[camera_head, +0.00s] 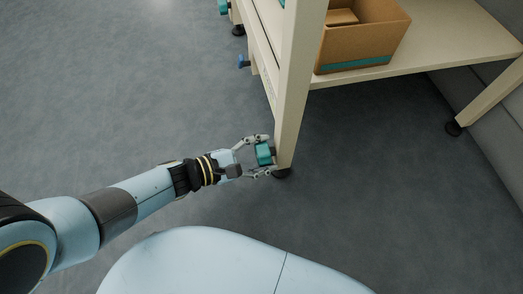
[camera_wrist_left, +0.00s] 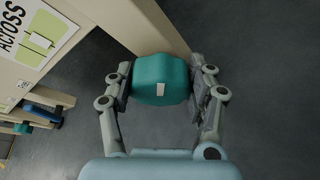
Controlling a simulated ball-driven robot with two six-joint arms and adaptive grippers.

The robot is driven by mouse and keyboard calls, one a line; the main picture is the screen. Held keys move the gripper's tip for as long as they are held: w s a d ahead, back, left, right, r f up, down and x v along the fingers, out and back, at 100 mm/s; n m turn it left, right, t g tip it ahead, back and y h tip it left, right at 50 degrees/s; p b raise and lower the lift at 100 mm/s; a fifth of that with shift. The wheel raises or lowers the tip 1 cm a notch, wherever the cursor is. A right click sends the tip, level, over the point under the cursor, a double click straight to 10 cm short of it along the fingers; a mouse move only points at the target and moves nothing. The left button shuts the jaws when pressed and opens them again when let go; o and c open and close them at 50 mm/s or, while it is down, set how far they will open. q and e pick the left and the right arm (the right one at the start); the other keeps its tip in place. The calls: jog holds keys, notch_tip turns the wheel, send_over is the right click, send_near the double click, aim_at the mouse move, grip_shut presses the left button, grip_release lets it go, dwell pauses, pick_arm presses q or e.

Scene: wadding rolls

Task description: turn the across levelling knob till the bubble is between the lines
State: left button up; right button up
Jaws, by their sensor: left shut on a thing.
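The teal levelling knob (camera_head: 264,154) sits low on the near leg of the cream table frame, just above its black foot. My left gripper (camera_head: 262,156) has come in from the left and is shut on the knob. In the left wrist view the knob (camera_wrist_left: 160,80) lies between the two fingers (camera_wrist_left: 160,88), with a small pale mark on its face. A label reading "ACROSS" (camera_wrist_left: 38,32) is on the frame at the upper left there. My right gripper is not in view.
A cardboard box (camera_head: 362,38) stands on the cream lower shelf (camera_head: 440,45). A blue knob (camera_head: 243,62) and another teal knob (camera_head: 223,7) are on the frame further back. Grey floor (camera_head: 130,95) to the left is clear.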

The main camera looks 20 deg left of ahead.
pick_arm(q)
jog(key=shift+s+f+m+t, duration=0.1)
jog(key=shift+m+t, duration=0.3)
jog(key=shift+m, duration=0.4)
jog(key=o, duration=1.2)
jog(key=v, duration=0.7)
jog(key=shift+s+a, duration=0.1)
jog(key=shift+s, duration=0.15)
